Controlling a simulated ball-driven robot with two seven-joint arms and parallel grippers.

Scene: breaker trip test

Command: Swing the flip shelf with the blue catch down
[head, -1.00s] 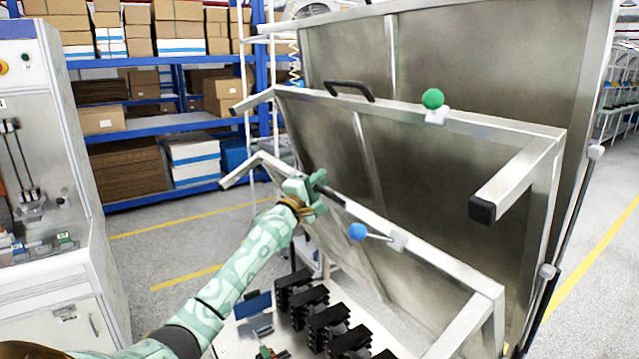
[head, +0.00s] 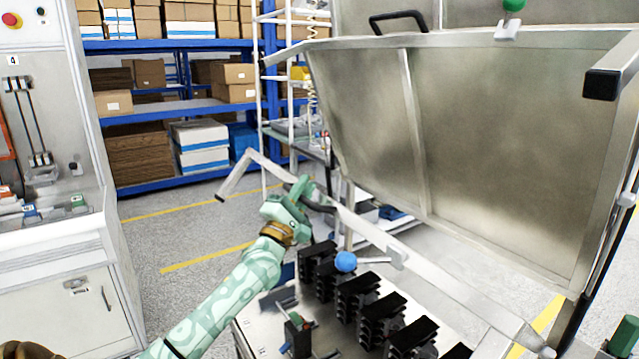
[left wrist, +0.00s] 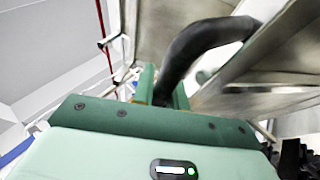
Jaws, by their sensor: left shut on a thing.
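The lower flip shelf (head: 455,287) has a metal frame and shows nearly edge-on in the head view, close to level, over a row of black breakers. Its blue catch (head: 345,262) is a round knob on a small lever at the front edge. My left gripper (head: 303,193) is shut on the shelf's black handle (head: 324,208), left of the blue catch. In the left wrist view the curved handle (left wrist: 190,45) runs between the green fingers (left wrist: 160,88). A dark green part, probably my right gripper (head: 625,335), is cut off at the lower right edge; its jaws cannot be made out.
Black breakers (head: 358,295) stand on the metal bed below. A control cabinet (head: 55,240) is at left. Blue racks (head: 170,106) stand behind.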

